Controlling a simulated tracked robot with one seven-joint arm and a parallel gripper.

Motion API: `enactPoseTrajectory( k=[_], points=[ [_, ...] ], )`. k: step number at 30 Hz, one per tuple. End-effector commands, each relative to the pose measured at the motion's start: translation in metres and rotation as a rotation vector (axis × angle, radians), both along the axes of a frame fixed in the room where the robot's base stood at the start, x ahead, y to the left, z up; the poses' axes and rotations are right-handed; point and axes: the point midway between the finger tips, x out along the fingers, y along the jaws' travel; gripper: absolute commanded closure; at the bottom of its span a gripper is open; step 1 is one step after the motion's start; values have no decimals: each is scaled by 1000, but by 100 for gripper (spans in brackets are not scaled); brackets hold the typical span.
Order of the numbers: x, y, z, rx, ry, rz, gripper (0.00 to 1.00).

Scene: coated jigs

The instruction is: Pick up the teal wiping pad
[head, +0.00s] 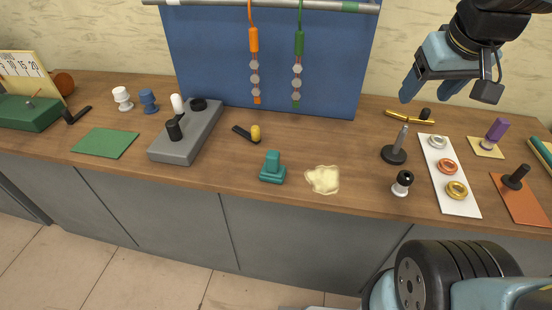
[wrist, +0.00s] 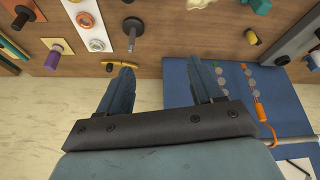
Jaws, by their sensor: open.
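The teal wiping pad (head: 272,174), a flat base with a block-shaped grip on top, stands upright near the front edge of the wooden bench, just left of a pale cream puddle (head: 323,180). In the wrist view, part of the pad (wrist: 261,6) shows at the top edge, cut off by the frame. My gripper (head: 432,90) is open and empty. It hangs high above the back right of the bench, well to the right of the pad and apart from it. Its two spread fingers also show in the wrist view (wrist: 160,72).
A yellow-and-black piece (head: 255,133) lies behind the pad, and a grey fixture (head: 185,148) stands to its left. A dark spindle (head: 394,154), a black-and-white knob (head: 402,183) and a white ring board (head: 449,196) stand right. A blue panel (head: 275,60) hangs behind.

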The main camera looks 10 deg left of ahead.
Motion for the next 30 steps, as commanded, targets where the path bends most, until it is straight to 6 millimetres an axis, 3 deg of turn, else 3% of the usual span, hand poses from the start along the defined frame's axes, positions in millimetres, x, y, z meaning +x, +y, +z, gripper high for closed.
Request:
enactPoseTrajectory(
  k=[6,15,24,30],
  points=[
    [41,53,-19,-91,98,273,34],
    [78,140,-62,-194,216,666,34],
    [85,233,-118,-260,316,1043,34],
    [80,269,-143,-278,352,1192,34]
  ],
)
